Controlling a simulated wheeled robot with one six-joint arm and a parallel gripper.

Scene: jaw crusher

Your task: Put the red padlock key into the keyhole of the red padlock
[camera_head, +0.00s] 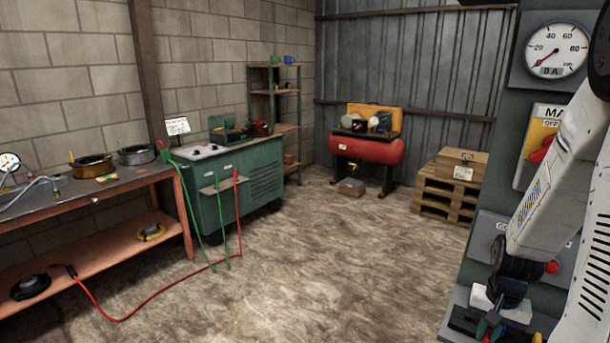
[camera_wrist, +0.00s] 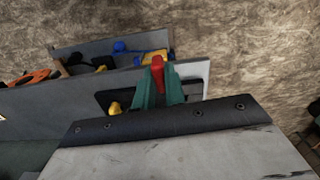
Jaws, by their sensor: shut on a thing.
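My gripper (camera_wrist: 158,82) has green fingers and is shut on a small red piece (camera_wrist: 157,68), which looks like the red padlock key. Most of the key is hidden between the fingers. In the head view my gripper (camera_head: 489,326) is low at the right, beside the lower part of the grey-green panel; the key cannot be made out there. I cannot pick out the red padlock or its keyhole in either view.
The panel (camera_head: 497,140) carries a gauge (camera_head: 555,50) and a red-handled switch (camera_head: 540,150). In the wrist view, blue (camera_wrist: 120,46) and yellow (camera_wrist: 152,56) items lie beyond the fingers near a grey ledge (camera_wrist: 60,93). The floor (camera_head: 330,260) left of the panel is open.

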